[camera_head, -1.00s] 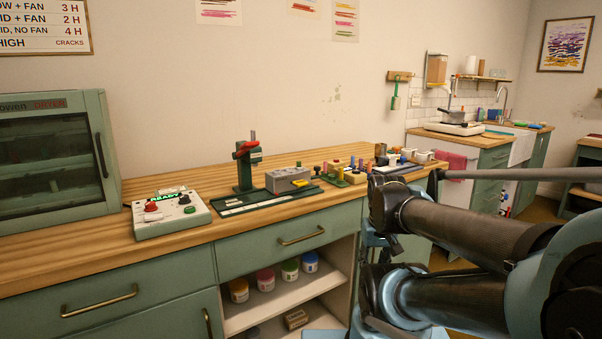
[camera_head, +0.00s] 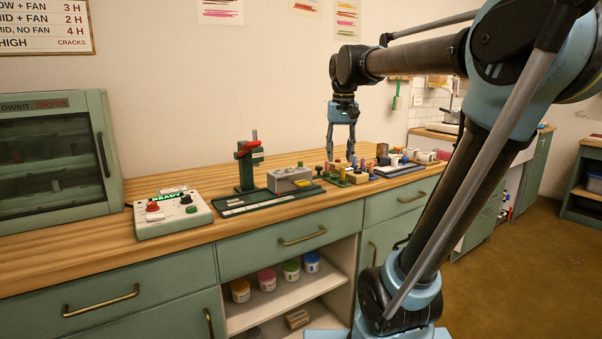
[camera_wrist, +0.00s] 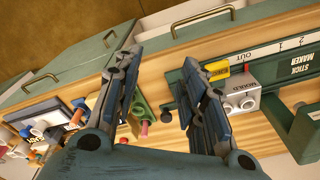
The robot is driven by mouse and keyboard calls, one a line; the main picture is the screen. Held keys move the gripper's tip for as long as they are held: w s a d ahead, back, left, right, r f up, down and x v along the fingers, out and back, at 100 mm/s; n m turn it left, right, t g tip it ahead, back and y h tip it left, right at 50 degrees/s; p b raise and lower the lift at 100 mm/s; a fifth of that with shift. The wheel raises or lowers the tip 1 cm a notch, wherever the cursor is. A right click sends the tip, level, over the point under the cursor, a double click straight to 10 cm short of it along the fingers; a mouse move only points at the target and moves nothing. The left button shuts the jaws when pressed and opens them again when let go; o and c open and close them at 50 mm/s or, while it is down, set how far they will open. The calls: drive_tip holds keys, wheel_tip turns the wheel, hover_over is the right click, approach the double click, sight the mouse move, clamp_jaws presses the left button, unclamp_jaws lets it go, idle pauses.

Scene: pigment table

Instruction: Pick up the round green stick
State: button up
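My gripper (camera_head: 342,153) hangs pointing down above the back of the wooden worktop, over a cluster of small coloured sticks and blocks. In the wrist view its two fingers (camera_wrist: 161,65) are spread wide with nothing between their tips. A small green piece (camera_wrist: 140,107) shows between the fingers, below them and closer to the left finger, with a reddish stick end (camera_wrist: 145,128) beside it. I cannot tell from either view whether this is the round green stick.
The stick maker (camera_head: 245,166) with its red handle and a grey mould (camera_head: 289,180) stand left of the cluster. A control box (camera_head: 170,214) and the green dryer (camera_head: 55,150) are further left. White pots (camera_head: 426,156) stand to the right. The worktop's front left (camera_head: 90,247) is clear.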

drive_tip(key=w+a+r+g, duration=0.1)
drive_tip(key=w+a+r, duration=1.1)
drive_tip(key=f, duration=1.2)
drive_tip(key=shift+w, duration=0.2)
drive_tip(key=shift+s+a+f, duration=0.1)
drive_tip(key=shift+a+f, duration=0.05)
drive_tip(key=shift+f, duration=1.25)
drive_tip(key=shift+s+a+f, duration=0.1)
drive_tip(key=shift+f, duration=1.25)
clamp_jaws()
